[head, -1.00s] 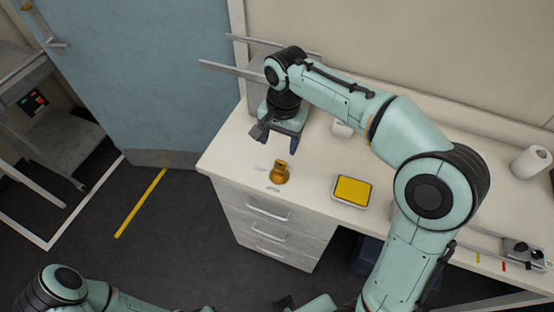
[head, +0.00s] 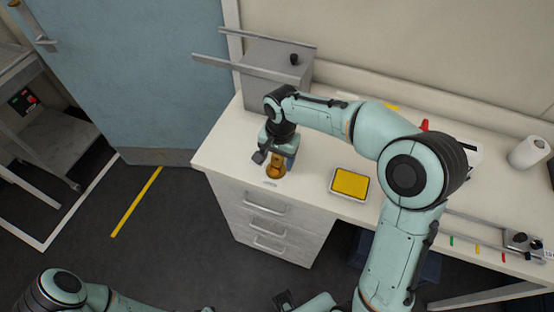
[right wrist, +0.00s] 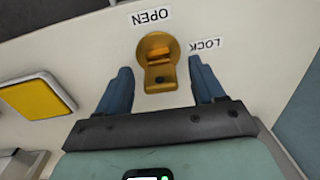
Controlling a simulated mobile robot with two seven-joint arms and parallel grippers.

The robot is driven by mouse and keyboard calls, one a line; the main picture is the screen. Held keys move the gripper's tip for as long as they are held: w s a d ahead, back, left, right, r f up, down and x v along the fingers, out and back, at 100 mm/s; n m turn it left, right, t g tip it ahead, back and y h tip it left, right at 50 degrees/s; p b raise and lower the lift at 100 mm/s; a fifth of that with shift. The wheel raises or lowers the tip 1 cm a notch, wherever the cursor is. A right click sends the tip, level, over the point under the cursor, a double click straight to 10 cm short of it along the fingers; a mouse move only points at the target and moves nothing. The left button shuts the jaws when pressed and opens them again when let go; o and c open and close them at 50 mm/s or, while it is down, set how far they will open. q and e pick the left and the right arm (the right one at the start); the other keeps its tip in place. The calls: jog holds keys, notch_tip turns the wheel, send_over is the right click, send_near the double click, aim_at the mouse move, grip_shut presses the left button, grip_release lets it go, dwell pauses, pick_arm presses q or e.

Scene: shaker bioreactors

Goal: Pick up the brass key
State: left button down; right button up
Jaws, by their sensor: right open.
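The brass key (head: 275,174) stands on a round brass base on the white desk top, near its left front corner. In the right wrist view the key (right wrist: 159,73) shows between the two blue fingers, beside the labels OPEN (right wrist: 150,16) and LOCK (right wrist: 205,44). My right gripper (right wrist: 160,70) is open, with a finger on each side of the key and a gap to each. In the head view the wrist partly covers the key. Part of my left arm shows at the bottom edge, with a dark end piece, perhaps the left gripper (head: 285,300); its jaws cannot be made out.
A yellow-topped tray (head: 350,184) lies right of the key. A grey metal box (head: 275,75) with rails stands behind the arm. A white roll (head: 530,152) stands at the far right. Drawers (head: 268,222) are below the desk's left end.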

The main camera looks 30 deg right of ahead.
jog(key=c, duration=1.1)
jog(key=shift+r, duration=0.1)
